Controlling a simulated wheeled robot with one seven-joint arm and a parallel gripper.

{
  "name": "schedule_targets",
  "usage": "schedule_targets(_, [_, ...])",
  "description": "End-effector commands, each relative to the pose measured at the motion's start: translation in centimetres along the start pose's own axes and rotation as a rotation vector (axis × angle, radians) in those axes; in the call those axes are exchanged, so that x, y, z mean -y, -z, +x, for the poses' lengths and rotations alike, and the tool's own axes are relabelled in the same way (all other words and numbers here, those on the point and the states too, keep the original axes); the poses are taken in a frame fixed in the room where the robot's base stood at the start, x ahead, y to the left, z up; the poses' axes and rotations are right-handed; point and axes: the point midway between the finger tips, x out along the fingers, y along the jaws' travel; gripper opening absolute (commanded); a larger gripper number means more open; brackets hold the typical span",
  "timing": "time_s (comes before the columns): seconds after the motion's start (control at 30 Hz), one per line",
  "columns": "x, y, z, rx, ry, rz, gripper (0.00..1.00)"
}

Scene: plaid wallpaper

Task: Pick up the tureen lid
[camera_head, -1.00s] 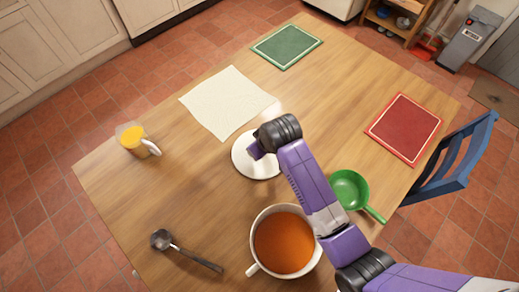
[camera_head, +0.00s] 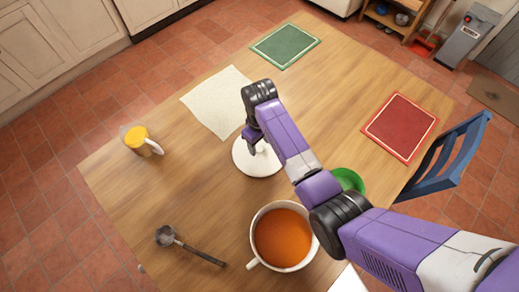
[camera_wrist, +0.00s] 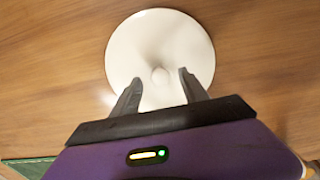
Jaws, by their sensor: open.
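The tureen lid (camera_head: 247,163) is a round white disc lying on the wooden table, partly hidden by my arm in the head view. In the wrist view the lid (camera_wrist: 135,45) shows whole except near my fingers, with a small round knob (camera_wrist: 160,75) at its middle. My gripper (camera_wrist: 157,80) is open, with its two fingers over the lid on either side of the knob. The fingers look apart from the knob; their height above the lid is hard to tell. The white tureen (camera_head: 254,262), holding orange soup, stands below the lid in the head view.
A black ladle (camera_head: 190,246) lies left of the tureen. A mug (camera_head: 137,138) with orange drink stands at the left edge. A green pan (camera_head: 349,180) is partly behind my arm. A cream cloth (camera_head: 215,100), green mat (camera_head: 285,46) and red mat (camera_head: 400,127) lie flat.

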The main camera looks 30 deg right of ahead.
Motion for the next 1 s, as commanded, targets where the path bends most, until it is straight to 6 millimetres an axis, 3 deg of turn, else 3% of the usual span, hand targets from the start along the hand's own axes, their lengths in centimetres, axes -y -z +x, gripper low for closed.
schedule_targets(0.13, [0.0, 0.0, 1.4, -0.001, 0.0, 0.0, 0.52])
schedule_targets(0.37, [0.0, 0.0, 1.6, -0.002, -0.001, 0.0, 0.52])
schedule_targets(0.4, [0.0, 0.0, 1.6, -0.002, -0.001, 0.0, 0.5])
schedule_targets(0.67, [0.0, 0.0, 1.6, -0.002, -0.001, 0.0, 0.0])
schedule_targets(1.0, [0.0, 0.1, 1.5, -0.003, -0.001, 0.0, 0.0])
